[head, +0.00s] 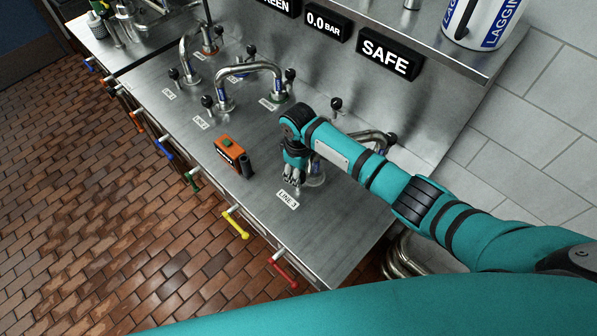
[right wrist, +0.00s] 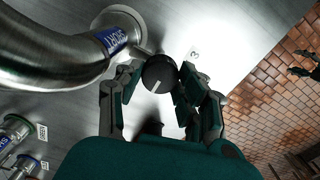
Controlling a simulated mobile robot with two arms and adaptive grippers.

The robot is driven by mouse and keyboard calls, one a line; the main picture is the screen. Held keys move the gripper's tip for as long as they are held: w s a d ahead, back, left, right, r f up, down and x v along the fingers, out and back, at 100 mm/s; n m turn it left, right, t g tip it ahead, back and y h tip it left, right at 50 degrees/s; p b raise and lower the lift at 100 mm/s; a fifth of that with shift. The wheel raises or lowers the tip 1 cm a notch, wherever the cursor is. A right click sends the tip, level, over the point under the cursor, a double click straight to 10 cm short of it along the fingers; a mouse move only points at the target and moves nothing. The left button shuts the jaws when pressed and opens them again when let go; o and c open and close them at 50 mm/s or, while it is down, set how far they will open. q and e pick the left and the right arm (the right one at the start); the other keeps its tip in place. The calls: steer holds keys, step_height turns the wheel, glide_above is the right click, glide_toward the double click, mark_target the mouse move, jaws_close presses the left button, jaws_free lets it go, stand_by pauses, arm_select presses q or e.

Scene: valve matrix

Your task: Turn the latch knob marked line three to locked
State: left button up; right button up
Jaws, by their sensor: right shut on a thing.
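My right gripper (head: 291,183) is low over the steel bench beside the label "LINE 3" (head: 288,200). In the right wrist view its fingers (right wrist: 160,85) are shut on a round black knob (right wrist: 158,74), one finger on each side. A pale pointer line shows on the knob's face. In the head view the gripper hides this knob. A label with a 3 (right wrist: 194,54) is on the bench beside the gripper.
A bent steel pipe (right wrist: 45,50) with a blue band is close beside the gripper. An orange device (head: 229,150) stands to its left. Coloured levers, including yellow (head: 236,225) and red (head: 283,275), stick out along the front edge. A panel reads "SAFE" (head: 385,56).

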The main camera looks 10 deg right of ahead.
steer(key=shift+w+r, duration=0.1)
steer(key=o, duration=1.2)
steer(key=shift+c, duration=0.2)
step_height(320, 180, up, 12)
